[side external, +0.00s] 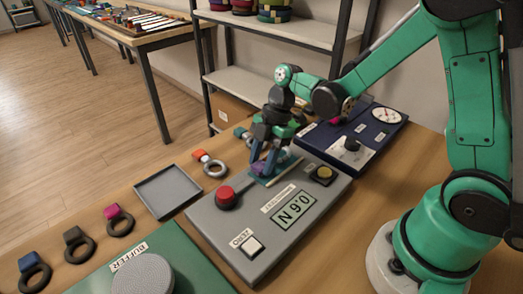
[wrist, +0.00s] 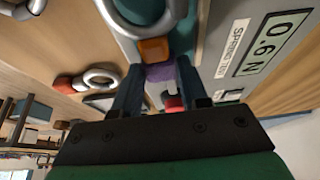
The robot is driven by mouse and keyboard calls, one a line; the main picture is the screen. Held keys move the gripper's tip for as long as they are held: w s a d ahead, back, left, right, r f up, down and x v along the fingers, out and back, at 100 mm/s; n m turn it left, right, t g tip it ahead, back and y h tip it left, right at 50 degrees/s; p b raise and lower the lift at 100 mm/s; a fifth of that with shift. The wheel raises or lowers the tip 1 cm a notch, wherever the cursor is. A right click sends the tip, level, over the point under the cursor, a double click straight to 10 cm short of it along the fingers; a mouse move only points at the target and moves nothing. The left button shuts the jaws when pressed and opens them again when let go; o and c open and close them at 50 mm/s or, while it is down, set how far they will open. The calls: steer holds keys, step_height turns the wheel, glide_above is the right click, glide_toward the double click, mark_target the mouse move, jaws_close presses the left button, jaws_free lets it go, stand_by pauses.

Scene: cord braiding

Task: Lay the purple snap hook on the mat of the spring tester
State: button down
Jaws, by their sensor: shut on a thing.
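My gripper (side external: 262,160) is shut on the purple snap hook (side external: 257,169), low over the teal mat (side external: 289,165) of the grey spring tester (side external: 228,241). In the wrist view, the purple body (wrist: 158,72) sits between the two blue fingers of my gripper (wrist: 157,80). Beyond it are an orange block (wrist: 153,50) and a large grey ring (wrist: 142,22); I cannot tell if these belong to the hook. The fingers hide much of the hook, and I cannot tell whether it touches the mat.
A ring hook with an orange-red body (side external: 200,155) and an empty grey tray (side external: 167,190) lie left. A blue gauge box (side external: 365,126) stands behind.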

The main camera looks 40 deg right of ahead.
steer(key=shift+f, duration=0.25)
stand_by(0.4)
steer(key=shift+c, duration=1.9)
jaws_free()
step_height(320, 180, up, 11)
steer(key=s+m+t+h, duration=0.1)
steer(key=m+t, duration=0.1)
steer(key=m, duration=0.4)
steer(key=s+d+m+t+h, duration=0.1)
steer(key=s+m+t+h, duration=0.1)
steer(key=m, duration=0.4)
steer(key=s+d+m+t+h, duration=0.1)
steer(key=s+m+t, duration=0.1)
steer(key=m, duration=0.4)
steer(key=shift+s+d+t+h, duration=0.15)
steer(key=shift+s+t+h, duration=0.15)
steer(key=shift+t, duration=0.3)
